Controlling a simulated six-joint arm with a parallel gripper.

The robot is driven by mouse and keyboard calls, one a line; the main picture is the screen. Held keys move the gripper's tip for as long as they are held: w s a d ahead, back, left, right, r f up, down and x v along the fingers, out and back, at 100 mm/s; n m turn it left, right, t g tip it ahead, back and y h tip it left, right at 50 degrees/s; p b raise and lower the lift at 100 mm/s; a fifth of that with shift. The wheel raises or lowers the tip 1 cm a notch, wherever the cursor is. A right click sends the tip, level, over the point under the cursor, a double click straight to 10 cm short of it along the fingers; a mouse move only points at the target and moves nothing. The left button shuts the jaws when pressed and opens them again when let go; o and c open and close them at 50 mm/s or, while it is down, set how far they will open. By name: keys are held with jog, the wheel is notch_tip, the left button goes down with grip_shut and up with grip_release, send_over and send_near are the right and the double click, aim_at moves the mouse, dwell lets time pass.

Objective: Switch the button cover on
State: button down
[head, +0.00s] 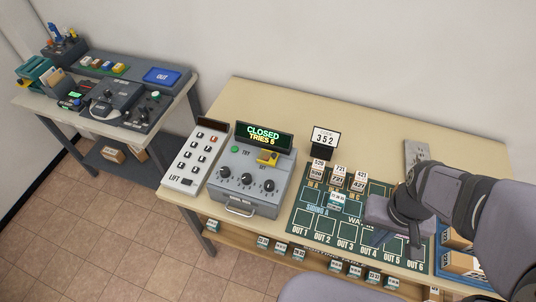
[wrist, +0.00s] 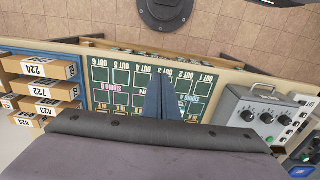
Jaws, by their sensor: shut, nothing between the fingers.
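The grey control box (head: 246,175) stands left of the green mat, with a lit display (head: 264,135) reading "CLOSED TRIES 5". A yellow button cover (head: 267,157) sits on the upper right of its panel, right of a green button (head: 235,149). I cannot tell its exact tilt, and what lies beneath it is hidden. My gripper (head: 415,247) is shut and empty over the right part of the mat, well right of the box. In the wrist view my gripper's fingers (wrist: 160,97) point over the mat; the control box (wrist: 255,115) is to the right, and its cover is not discernible.
The green mat (head: 325,226) holds several small numbered blocks. A sign (head: 325,140) reading 352 stands behind it. A lift panel (head: 195,157) stands left of the box. Numbered boxes (wrist: 45,90) lie past the mat's other side. A second table (head: 110,100) holds other devices.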

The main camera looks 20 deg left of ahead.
jog(key=s+a+f+n+g+b, duration=0.1)
jog(key=s+a+f+n+b, duration=0.15)
jog(key=a+f+b, duration=0.4)
jog(key=w+a+f+n+t+b, duration=0.1)
jog(key=w+a+f+n+b, duration=0.35)
jog(key=w+a, duration=0.6)
jog(key=w+a+r+n+t+y, duration=0.2)
jog(key=w+a+r, duration=0.9)
jog(key=w+a, duration=0.2)
jog(key=shift+a+r+t+y, duration=0.35)
jog(key=shift+a+t+y, duration=0.05)
jog(key=shift+a, duration=0.05)
jog(key=shift+w, duration=0.1)
jog(key=shift+f, duration=0.1)
jog(key=p, duration=0.4)
send_over(269, 151)
jog(key=s+d, duration=0.1)
jog(key=shift+s+d+f, duration=0.1)
jog(key=shift+f, duration=2.25)
jog(key=shift+s+d+f, duration=0.1)
jog(key=shift+f, duration=2.2)
